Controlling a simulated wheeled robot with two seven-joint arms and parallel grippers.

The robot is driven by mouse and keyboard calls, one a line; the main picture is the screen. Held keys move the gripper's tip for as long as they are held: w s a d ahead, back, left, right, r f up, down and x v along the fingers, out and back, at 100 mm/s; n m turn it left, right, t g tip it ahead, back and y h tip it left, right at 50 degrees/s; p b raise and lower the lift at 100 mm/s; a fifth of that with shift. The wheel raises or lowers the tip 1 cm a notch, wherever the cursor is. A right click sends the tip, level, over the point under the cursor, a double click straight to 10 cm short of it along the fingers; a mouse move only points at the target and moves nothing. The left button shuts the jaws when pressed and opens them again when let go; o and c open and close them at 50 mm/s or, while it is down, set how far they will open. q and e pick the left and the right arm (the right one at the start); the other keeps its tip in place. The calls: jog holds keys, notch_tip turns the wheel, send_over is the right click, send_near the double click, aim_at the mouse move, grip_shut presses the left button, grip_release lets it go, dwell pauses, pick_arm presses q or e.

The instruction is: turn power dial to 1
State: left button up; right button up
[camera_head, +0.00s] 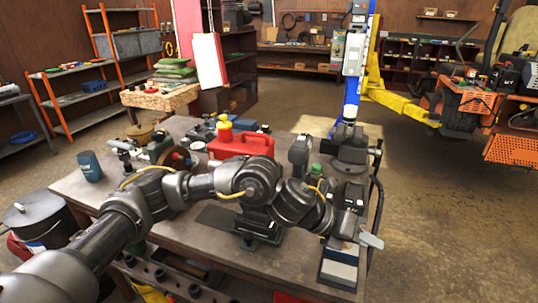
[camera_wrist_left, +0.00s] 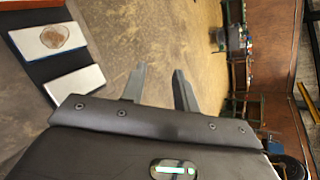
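A blue lift post (camera_head: 351,95) stands beyond the workbench, with a grey control box (camera_head: 355,52) mounted on it. The power dial is too small to make out in the head view, and the wrist view does not show it. My left arm reaches across the bench from the left. My left gripper (camera_head: 368,240) is above the bench's right end, well short of the post. In the left wrist view its two fingers (camera_wrist_left: 158,88) are apart with nothing between them. My right gripper is in neither view.
The workbench (camera_head: 215,238) carries a red fuel can (camera_head: 241,144), a blue cup (camera_head: 90,166) and a vise (camera_head: 350,150). A dark tray with pale blocks (camera_head: 340,268) lies below my left gripper. An orange mower (camera_head: 475,100) is at right. Open floor (camera_head: 430,200) lies right of the bench.

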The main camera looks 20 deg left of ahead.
pick_arm(q)
jog(key=w+a+r+m+y, duration=0.2)
jog(key=w+a+r+y, duration=0.1)
jog(key=a, duration=0.3)
jog(key=w+a+r+m+y, duration=0.2)
jog(key=w+a+r, duration=0.2)
jog(key=a, duration=0.2)
jog(key=a+r+y, duration=0.3)
jog(key=a+r, duration=1.1)
jog(key=a, duration=0.2)
jog(key=shift+t, duration=0.4)
jog(key=p+x, duration=0.1)
jog(key=x, duration=0.4)
jog(key=p+x, duration=0.1)
jog(key=x, duration=0.5)
jog(key=shift+w+p, duration=0.25)
jog(key=shift+p, duration=0.1)
jog(key=shift+f, duration=0.1)
jog(key=shift+n, duration=0.3)
grip_shut()
